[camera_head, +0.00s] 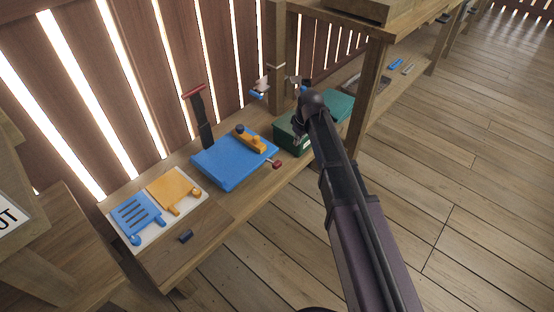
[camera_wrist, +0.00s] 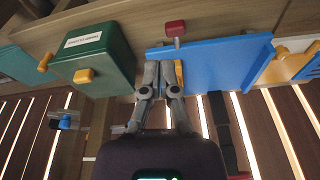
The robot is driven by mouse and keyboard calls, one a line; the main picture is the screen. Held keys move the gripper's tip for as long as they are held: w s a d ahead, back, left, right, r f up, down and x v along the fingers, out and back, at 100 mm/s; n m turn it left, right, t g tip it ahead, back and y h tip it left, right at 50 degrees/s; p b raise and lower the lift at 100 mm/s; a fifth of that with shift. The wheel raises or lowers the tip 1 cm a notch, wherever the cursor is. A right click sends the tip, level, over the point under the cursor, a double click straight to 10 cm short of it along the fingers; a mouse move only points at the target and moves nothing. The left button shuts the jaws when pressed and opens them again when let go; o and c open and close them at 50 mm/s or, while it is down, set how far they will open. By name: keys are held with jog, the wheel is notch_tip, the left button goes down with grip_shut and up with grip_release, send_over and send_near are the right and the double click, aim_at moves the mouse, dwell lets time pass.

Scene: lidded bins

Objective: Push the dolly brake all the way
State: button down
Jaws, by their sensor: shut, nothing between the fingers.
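The dolly is a blue flat platform (camera_head: 228,166) with an upright black handle (camera_head: 202,122) topped by a red grip. Its brake appears to be the small red pedal (camera_head: 277,164) at the platform's front right edge. In the wrist view the red pedal (camera_wrist: 175,28) sits on a short grey stem beside the blue platform (camera_wrist: 215,62). My gripper (camera_wrist: 159,68) is shut and empty, apart from the pedal. In the head view my gripper is mostly hidden by my arm, near the green bin. An orange block with dark knobs (camera_head: 249,139) lies on the platform.
A green lidded bin (camera_wrist: 96,58) with a label and yellow handle stands beside the dolly. A wooden post (camera_head: 364,100) rises right of the bin.

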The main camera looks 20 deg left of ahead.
jog(key=a+n, duration=0.1)
jog(key=a, duration=0.5)
jog(key=shift+w+n, duration=0.2)
jog(key=shift+n, duration=0.2)
jog(key=shift+f, duration=0.1)
jog(key=b, duration=1)
send_over(278, 163)
jog(key=x, duration=0.6)
jog(key=d+x, duration=0.1)
jog(key=x, duration=0.3)
jog(key=shift+s+d+f, duration=0.1)
jog(key=shift+s, duration=0.1)
jog(key=shift+s+d+f+b, duration=0.1)
jog(key=shift+f+b, duration=0.75)
jog(key=shift+b, duration=0.1)
jog(key=shift+s+d+f+b, duration=0.1)
jog(key=shift+f+b, duration=0.75)
jog(key=shift+b, duration=0.05)
jog(key=shift+d+f+b, duration=0.2)
jog(key=shift+f+b, duration=0.45)
jog(key=shift+s+d, duration=0.1)
jog(key=shift+d, duration=0.1)
